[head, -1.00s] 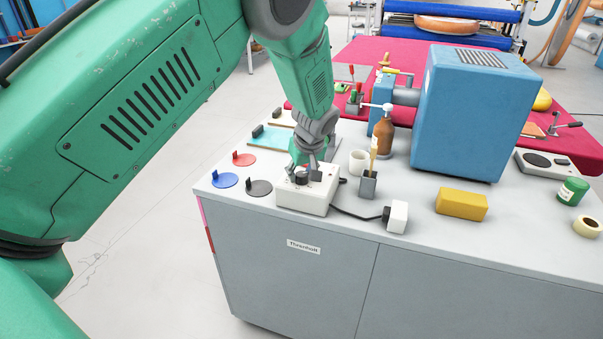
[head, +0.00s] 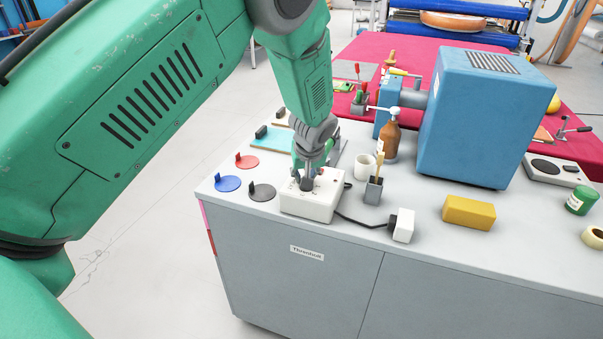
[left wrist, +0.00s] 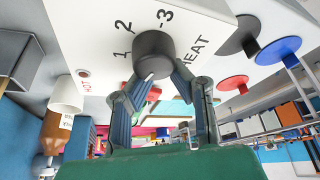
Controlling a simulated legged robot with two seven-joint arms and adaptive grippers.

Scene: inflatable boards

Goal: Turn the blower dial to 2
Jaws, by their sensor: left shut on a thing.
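The white blower control box (head: 312,207) stands at the near left corner of the grey cabinet top. In the left wrist view its black round dial (left wrist: 154,52) is ringed by the marks 1, 2 and 3, with HEAT lettered beside it. My left gripper (left wrist: 160,80) is shut on the dial, a finger on either side. It points down onto the box in the head view (head: 308,182) and covers most of the dial there. I cannot clearly tell which mark the dial points to. My right gripper is not in view.
Red, blue and black discs (head: 262,192) lie left of the box. A cord runs from the box to a white plug block (head: 403,226). A grey brush holder (head: 373,190), white cup (head: 364,167) and brown bottle (head: 387,138) stand close on the right, before a large blue machine (head: 475,125).

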